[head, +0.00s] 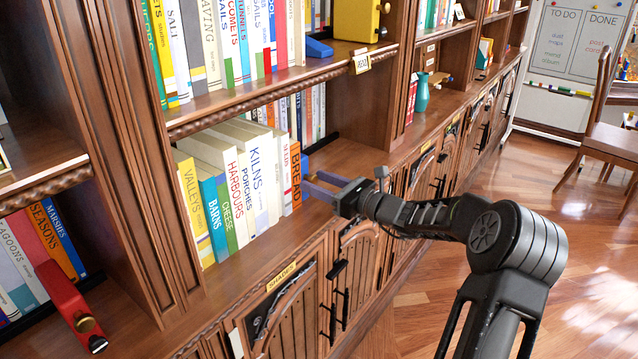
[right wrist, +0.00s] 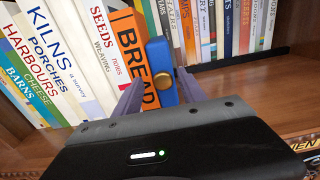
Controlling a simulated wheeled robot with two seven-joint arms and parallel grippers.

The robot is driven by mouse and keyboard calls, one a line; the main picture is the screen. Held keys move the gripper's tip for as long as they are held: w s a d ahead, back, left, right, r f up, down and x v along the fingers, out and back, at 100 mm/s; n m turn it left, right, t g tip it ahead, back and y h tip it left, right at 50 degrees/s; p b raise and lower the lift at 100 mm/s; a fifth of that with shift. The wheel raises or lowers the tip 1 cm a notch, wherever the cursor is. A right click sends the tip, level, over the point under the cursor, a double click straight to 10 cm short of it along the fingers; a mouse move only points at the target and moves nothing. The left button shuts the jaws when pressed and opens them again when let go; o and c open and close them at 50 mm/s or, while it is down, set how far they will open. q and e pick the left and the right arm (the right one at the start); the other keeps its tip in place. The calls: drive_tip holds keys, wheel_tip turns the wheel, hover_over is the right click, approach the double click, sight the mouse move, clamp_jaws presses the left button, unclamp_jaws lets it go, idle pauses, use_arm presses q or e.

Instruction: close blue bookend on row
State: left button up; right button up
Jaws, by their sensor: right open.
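The blue bookend (right wrist: 162,72), with a round brass knob, stands upright at the right end of the book row in the right wrist view. It is right beside the orange BREAD book (right wrist: 131,52); I cannot tell whether they touch. In the head view the BREAD book (head: 296,176) ends the row on the middle shelf, and the bookend is largely hidden. My right gripper (head: 319,185) reaches in at this end of the row. My left gripper is not in view.
The shelf board (head: 350,158) right of the row is bare. More books (right wrist: 220,30) stand behind. A yellow bookend (head: 357,18) is on the shelf above, and a red bookend (head: 68,305) is at lower left. A teal vase (head: 421,92) stands farther along.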

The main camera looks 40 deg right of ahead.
drive_tip(key=v, duration=0.7)
drive_tip(key=shift+s, duration=0.35)
drive_tip(key=shift+d, duration=0.15)
